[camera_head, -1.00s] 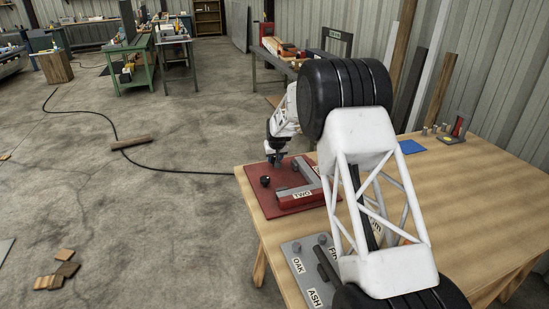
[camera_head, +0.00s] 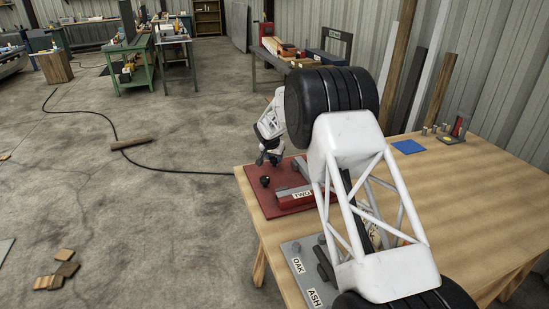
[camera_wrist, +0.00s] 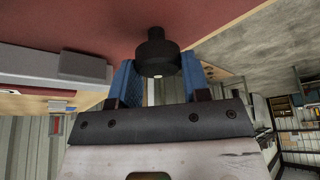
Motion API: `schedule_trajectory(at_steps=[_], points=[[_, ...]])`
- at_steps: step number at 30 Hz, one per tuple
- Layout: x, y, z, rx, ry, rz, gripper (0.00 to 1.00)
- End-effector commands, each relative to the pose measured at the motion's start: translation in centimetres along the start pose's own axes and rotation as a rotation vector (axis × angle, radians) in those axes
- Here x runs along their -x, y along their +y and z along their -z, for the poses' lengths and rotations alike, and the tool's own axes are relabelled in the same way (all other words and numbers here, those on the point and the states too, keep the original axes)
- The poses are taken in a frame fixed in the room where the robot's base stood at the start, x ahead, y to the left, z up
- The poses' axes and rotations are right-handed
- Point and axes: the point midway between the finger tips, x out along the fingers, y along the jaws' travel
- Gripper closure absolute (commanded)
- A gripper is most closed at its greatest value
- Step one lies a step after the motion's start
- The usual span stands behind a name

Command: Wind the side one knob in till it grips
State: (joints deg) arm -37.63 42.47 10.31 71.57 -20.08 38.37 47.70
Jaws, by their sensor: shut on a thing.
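A black round knob (camera_wrist: 156,50) stands against the red board in the wrist view. My gripper (camera_wrist: 157,76) is shut on it, one blue finger on each side; the knob hides where the tips touch. In the head view my gripper (camera_head: 268,159) is at the far left edge of the red board (camera_head: 280,205), and the knob in it is too small to make out. A second black knob (camera_head: 265,181) sits nearer on the board, beside the block marked TWO (camera_head: 300,194). My arm hides the right part of the board. No side one label is readable.
A grey plate (camera_head: 290,246) with OAK and ASH labels lies nearer on the wooden table (camera_head: 470,190). A blue square (camera_head: 408,146) and small posts are at the back right. The table's right side is clear. A grey bar (camera_wrist: 75,66) lies left in the wrist view.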

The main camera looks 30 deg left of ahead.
Motion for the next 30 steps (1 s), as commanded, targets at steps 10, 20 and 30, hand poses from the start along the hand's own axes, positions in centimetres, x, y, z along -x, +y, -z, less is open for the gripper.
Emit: schedule_trajectory(at_steps=[10, 20, 30], points=[[0.06, -0.05, 0.03, -0.249, 0.001, -0.103, 0.80], [0.03, 0.03, 0.04, -0.530, 0.001, -0.220, 0.80], [0.01, 0.11, 0.01, -0.829, 0.000, -0.344, 0.80]])
